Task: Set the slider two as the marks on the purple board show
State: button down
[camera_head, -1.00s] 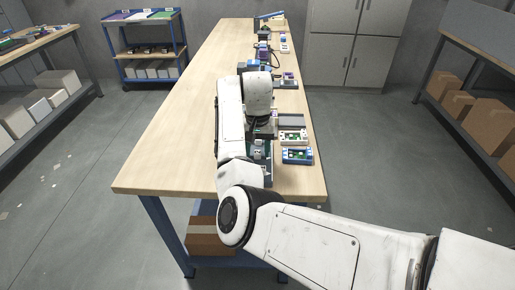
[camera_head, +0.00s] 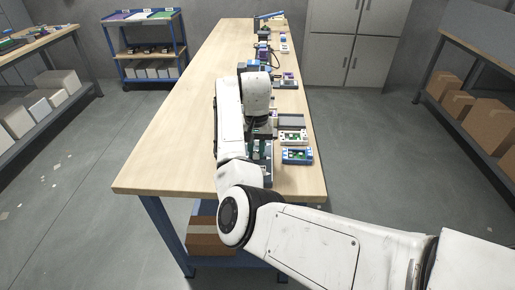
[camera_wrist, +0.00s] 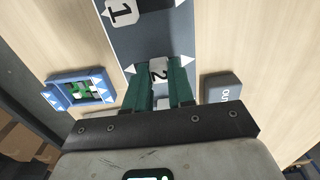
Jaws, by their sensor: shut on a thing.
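In the wrist view, the dark slider panel (camera_wrist: 151,35) runs up the middle, with white triangle marks along its edges. A white plate with a "2" (camera_wrist: 158,71), on slider two, sits level with a pair of triangles. A plate with a "1" (camera_wrist: 122,11) is farther up. My gripper (camera_wrist: 165,80) has dark green fingers, one on each side of slider two, and is shut on it; the fingers hide part of it. In the head view, my arm covers most of the panel (camera_head: 266,172). Small purple patches show on the table, but I cannot read marks on any purple board.
A blue-framed device with a green board (camera_wrist: 82,90) lies left of the panel in the wrist view.

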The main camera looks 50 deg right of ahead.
jog(key=shift+w+a, duration=0.5)
jog(key=shift+w, duration=0.2)
jog(key=c, duration=1)
grip_release()
jog(key=shift+o, duration=0.2)
jog(key=shift+r, duration=0.15)
notch_tip(320, 180, up, 11)
jog(key=shift+f+p, duration=0.2)
jog(key=shift+p, duration=0.15)
